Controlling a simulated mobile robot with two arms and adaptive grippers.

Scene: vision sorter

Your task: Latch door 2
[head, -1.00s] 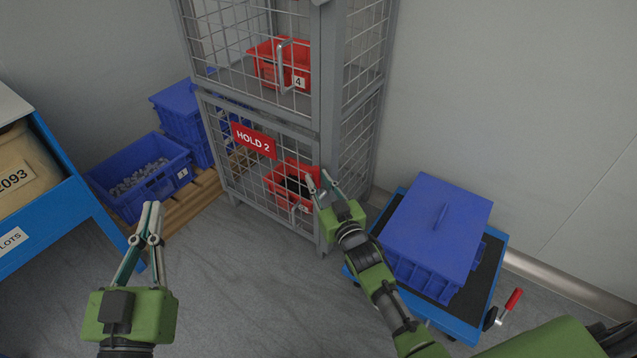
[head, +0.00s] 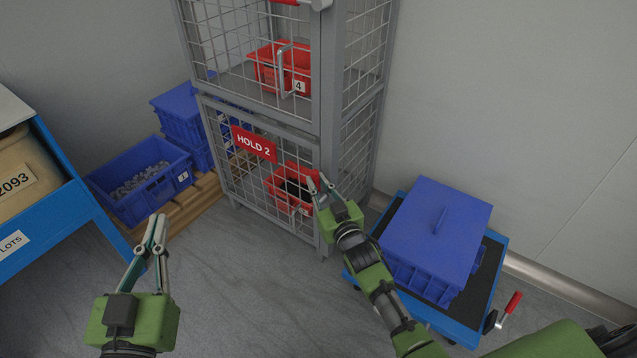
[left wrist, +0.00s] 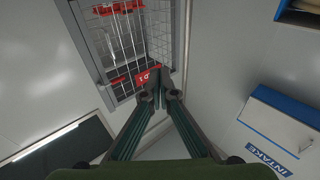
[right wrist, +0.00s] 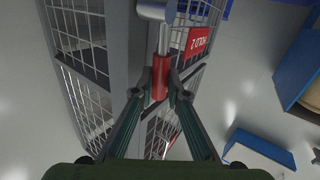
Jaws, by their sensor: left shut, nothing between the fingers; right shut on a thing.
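Door 2 (head: 236,180) is the lower mesh door of the grey cage and carries the red HOLD 2 sign (head: 254,144). It looks flush with its frame. My right gripper (head: 323,181) is at the door's right edge, by the cage post. In the right wrist view it is shut on the red grip of the latch handle (right wrist: 160,76), whose steel lever (right wrist: 163,40) runs to a grey pivot. In the head view my fingers partly hide the red grip (head: 312,183). My left gripper (head: 159,220) is shut and empty, well left of the cage.
A red crate (head: 285,195) sits behind door 2, another (head: 264,72) behind the upper door. A trolley (head: 490,290) with a lidded blue crate (head: 440,225) stands right. Blue crates (head: 140,200) on a pallet and a blue-framed table (head: 75,215) stand left.

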